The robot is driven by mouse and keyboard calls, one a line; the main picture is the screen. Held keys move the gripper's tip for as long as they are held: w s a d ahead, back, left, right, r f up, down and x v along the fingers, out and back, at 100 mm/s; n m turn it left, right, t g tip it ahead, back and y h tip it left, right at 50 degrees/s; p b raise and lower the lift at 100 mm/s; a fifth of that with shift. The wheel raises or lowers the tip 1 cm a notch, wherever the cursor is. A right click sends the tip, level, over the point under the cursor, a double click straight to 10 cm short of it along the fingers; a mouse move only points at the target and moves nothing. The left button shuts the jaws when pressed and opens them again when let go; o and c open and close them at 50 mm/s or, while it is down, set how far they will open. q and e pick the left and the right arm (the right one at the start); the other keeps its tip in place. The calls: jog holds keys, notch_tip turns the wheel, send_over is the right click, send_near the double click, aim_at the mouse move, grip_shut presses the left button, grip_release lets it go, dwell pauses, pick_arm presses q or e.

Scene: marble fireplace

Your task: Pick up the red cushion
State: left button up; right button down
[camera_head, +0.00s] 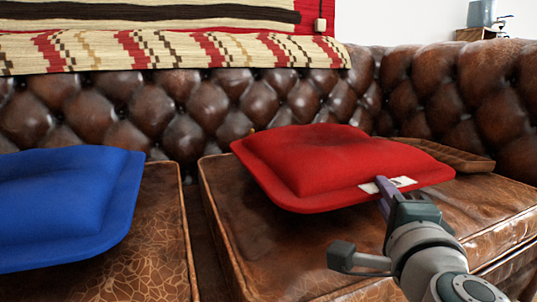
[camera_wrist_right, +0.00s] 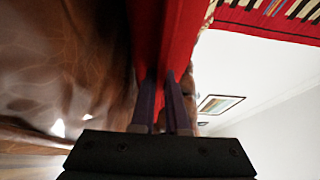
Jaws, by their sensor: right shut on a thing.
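The red cushion (camera_head: 330,165) is above the right seat of a brown leather sofa, its near edge toward me. It seems tilted a little; whether it still touches the seat is hard to tell. My right gripper (camera_head: 384,186) is shut on the cushion's near edge, beside a white label. In the right wrist view, the two fingers (camera_wrist_right: 165,98) pinch the red cushion's edge (camera_wrist_right: 176,40) between them. My left gripper is not in view.
A blue cushion (camera_head: 65,200) lies on the left seat (camera_head: 150,245). A brown tray-like object (camera_head: 452,156) lies behind the red cushion at right. The tufted sofa back (camera_head: 200,110) bounds the seats, with a patterned blanket (camera_head: 180,50) over it.

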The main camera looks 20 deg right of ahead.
jog(key=shift+r, duration=0.25)
jog(key=shift+r+p, duration=0.8)
jog(key=shift+p, duration=0.1)
notch_tip(320, 180, up, 24)
jog(key=p, duration=2.4)
notch_tip(320, 180, up, 8)
jog(key=p, duration=0.8)
notch_tip(320, 180, down, 8)
jog(key=b, duration=0.5)
